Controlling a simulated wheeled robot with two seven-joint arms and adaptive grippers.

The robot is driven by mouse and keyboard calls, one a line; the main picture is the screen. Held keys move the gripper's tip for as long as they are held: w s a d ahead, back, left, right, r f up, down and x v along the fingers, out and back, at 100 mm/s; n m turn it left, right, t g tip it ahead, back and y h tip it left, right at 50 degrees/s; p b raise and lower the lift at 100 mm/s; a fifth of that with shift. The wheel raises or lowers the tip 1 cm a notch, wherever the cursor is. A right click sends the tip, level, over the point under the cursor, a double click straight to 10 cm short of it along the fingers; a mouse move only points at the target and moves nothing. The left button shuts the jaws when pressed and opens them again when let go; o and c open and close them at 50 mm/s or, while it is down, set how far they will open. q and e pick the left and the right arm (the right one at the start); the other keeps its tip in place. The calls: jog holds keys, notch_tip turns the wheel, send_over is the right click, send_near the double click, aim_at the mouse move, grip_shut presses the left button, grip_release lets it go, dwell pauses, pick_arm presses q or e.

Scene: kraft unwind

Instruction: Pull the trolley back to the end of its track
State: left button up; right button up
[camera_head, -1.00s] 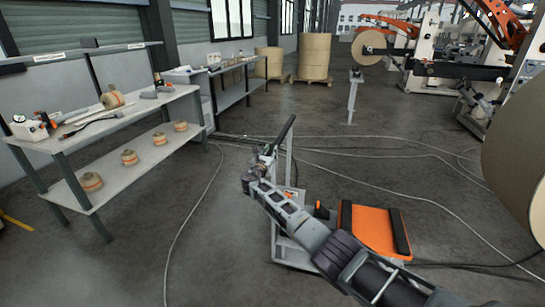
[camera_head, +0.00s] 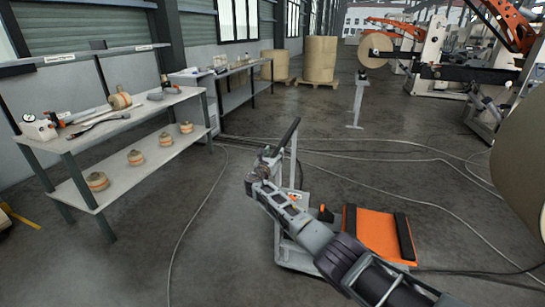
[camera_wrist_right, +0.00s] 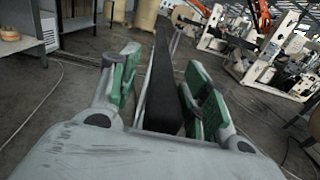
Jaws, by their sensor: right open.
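The trolley (camera_head: 370,232) stands on the floor at lower middle in the head view, with an orange deck, black edge strips and a pale frame. Its long black handle bar (camera_head: 288,134) rises at an angle at its left end. My right gripper (camera_head: 268,158) is at the handle, its arm crossing in front of the trolley and hiding part of the frame. In the right wrist view, my right gripper (camera_wrist_right: 162,94) is open, with the dark handle bar (camera_wrist_right: 166,82) between its green-padded fingers. I cannot tell whether either pad touches it. My left gripper is out of view.
A workbench (camera_head: 105,165) with tools and small rolls stands at left. Cables (camera_head: 200,205) lie across the floor around the trolley. A large brown roll (camera_head: 520,160) is at the right edge. A thin post (camera_head: 358,100) stands behind; grey floor is open at lower left.

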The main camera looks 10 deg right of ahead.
jog(key=shift+s+f, duration=0.1)
jog(key=shift+s, duration=0.05)
jog(key=v, duration=1.1)
jog(key=shift+s+a, duration=0.25)
jog(key=shift+a, duration=0.15)
dwell(0.4)
dwell(0.5)
